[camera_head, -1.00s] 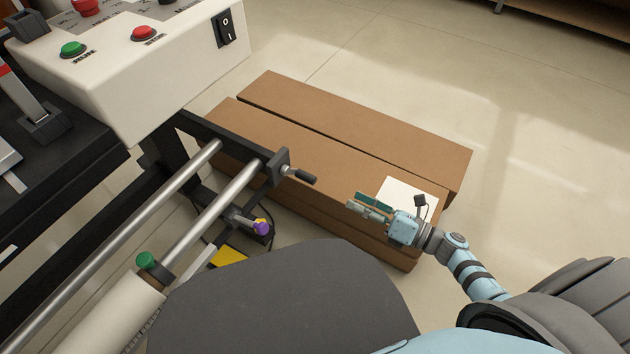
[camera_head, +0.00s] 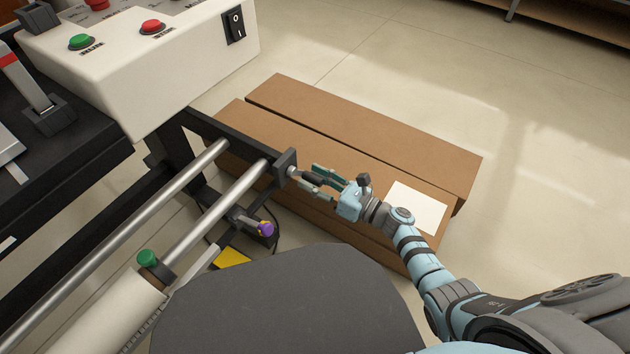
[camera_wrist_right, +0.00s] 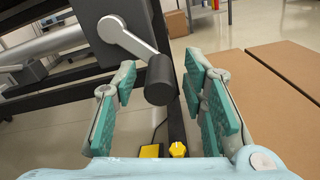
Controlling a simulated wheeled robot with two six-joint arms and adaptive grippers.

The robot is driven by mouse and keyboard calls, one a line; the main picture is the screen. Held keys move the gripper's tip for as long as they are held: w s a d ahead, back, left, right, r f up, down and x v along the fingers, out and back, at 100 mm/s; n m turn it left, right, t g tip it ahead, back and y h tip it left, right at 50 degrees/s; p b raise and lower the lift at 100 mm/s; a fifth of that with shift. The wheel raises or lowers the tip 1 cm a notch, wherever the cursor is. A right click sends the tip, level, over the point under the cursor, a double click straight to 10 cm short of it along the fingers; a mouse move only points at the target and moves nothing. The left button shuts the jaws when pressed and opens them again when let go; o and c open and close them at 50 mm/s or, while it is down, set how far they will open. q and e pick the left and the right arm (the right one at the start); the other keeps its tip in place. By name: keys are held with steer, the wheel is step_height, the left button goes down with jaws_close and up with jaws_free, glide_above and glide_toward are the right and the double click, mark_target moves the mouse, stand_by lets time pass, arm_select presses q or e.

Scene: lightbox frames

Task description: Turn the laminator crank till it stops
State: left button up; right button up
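The laminator crank shows in the right wrist view as a silver arm (camera_wrist_right: 127,40) on a dark block, with a black cylindrical grip (camera_wrist_right: 160,79) at its end. In the head view the crank's black grip (camera_head: 314,179) sticks out to the right of the black end block (camera_head: 286,164). My right gripper (camera_head: 308,176) is open, its teal-padded fingers on either side of the grip. In the wrist view, gaps show between the grip and both fingers of the gripper (camera_wrist_right: 160,84). My left gripper is in neither view.
The laminator's white control box (camera_head: 160,60) and steel rollers (camera_head: 215,208) are at the left. Long cardboard boxes (camera_head: 370,130) lie on the floor behind and below my right gripper. Open floor lies at the right.

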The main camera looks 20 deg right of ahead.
jaws_close()
steer(key=shift+s, duration=0.1)
steer(key=shift+s+a+f+m, duration=0.2)
steer(key=shift+a+f+m, duration=0.1)
steer(key=shift+m, duration=0.6)
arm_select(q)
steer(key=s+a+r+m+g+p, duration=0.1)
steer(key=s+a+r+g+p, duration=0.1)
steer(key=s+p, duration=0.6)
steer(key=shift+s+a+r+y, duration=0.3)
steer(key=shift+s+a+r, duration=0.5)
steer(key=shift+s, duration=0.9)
arm_select(e)
steer(key=s+a+r+m, duration=0.2)
steer(key=s+a+m, duration=0.3)
steer(key=m, duration=1.3)
steer(key=shift+a+r, duration=0.2)
steer(key=shift+a, duration=0.25)
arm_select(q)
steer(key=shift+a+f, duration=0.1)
